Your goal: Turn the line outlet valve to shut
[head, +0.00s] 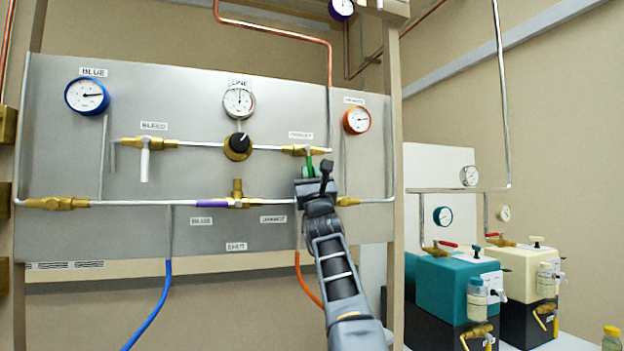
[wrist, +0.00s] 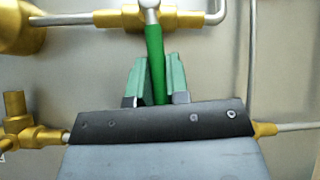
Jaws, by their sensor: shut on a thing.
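The line outlet valve (head: 300,150) is a brass body on the upper pipe, under a small label on the grey panel. Its green lever (wrist: 155,45) hangs down from a pale metal hub below the brass body (wrist: 185,19), roughly square to the pipe. My gripper (wrist: 157,75) has its pale green fingers on either side of the lever and is shut on it. In the head view my gripper (head: 311,178) reaches up from below and partly hides the lever. The lever's lower end is hidden behind my gripper.
The line gauge (head: 239,102) and a black regulator knob (head: 239,143) are left of the valve. The bleed valve's white lever (head: 145,163) hangs further left. The orange-rimmed gauge (head: 357,120) is close on the right. Below runs another pipe with brass fittings (head: 238,195).

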